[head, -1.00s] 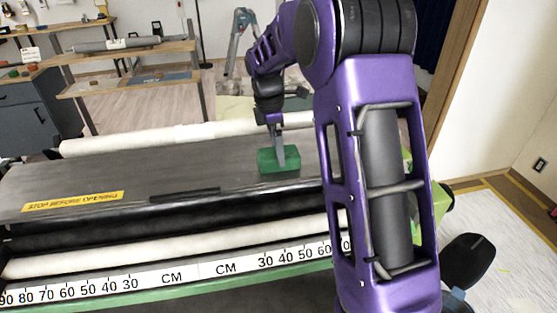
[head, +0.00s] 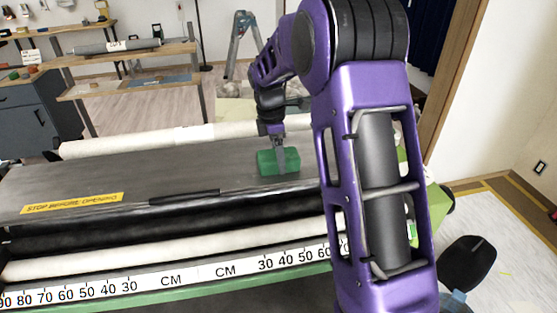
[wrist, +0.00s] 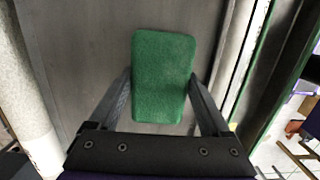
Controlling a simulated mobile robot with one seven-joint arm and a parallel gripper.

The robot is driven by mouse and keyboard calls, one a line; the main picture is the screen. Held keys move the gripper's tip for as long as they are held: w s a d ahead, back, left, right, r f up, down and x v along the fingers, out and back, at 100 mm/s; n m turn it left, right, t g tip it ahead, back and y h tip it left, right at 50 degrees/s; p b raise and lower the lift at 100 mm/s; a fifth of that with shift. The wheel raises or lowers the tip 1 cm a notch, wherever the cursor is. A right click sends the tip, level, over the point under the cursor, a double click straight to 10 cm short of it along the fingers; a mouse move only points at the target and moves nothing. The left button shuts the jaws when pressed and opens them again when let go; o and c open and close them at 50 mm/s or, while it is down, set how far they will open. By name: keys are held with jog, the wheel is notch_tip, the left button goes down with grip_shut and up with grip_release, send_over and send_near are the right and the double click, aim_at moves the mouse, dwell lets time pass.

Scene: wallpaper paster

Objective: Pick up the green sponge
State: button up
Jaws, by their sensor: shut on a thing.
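The green sponge (head: 292,160) is a small block at the right part of the grey machine top (head: 120,180). In the wrist view the sponge (wrist: 162,75) lies between the two fingers, with a finger along each side. My gripper (head: 279,160) is shut on it, the fingers reaching down over the sponge in the head view. The sponge appears tilted compared with the surface and sits at or just above it; the exact gap is hard to tell.
A white roll (head: 180,136) runs along the machine's far edge. A ruler strip (head: 170,281) and another white roll run along the near side. A black bar (head: 184,197) lies on the top left of the sponge. Shelves (head: 130,52) stand behind.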

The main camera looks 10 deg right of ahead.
jog(key=shift+r, duration=0.1)
notch_tip(320, 180, up, 10)
jog(key=shift+f+p, duration=0.1)
jog(key=shift+p, duration=0.5)
